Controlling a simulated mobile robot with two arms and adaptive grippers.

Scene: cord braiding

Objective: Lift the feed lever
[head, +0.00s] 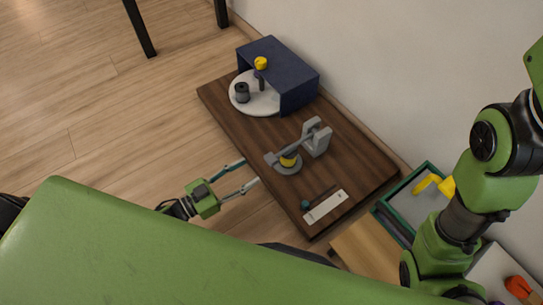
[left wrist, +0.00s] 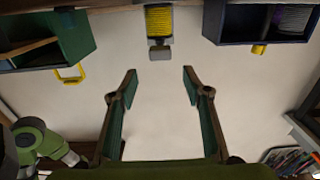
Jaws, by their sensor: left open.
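The feed lever appears to be the grey arm (head: 288,147) that runs from a grey upright bracket (head: 317,138) over a yellow cord spool (head: 289,159) on a round grey base. It lies low, sloping down to a blocky grey end. In the left wrist view, a yellow ribbed piece (left wrist: 159,20) with a grey block (left wrist: 160,53) below it shows at top centre, ahead of the fingers. My left gripper (head: 250,173) is open and empty at the table's near edge, left of and apart from the lever. Its fingers (left wrist: 160,78) also show spread apart in the left wrist view. My right gripper is out of view.
A dark blue housing (head: 296,66) with a white disc (head: 262,103) and dark spools stands at the back of the wooden table (head: 221,98). A white strip (head: 326,207) lies in front. A green tray (head: 381,213) with a yellow handle (head: 428,184) is to the right.

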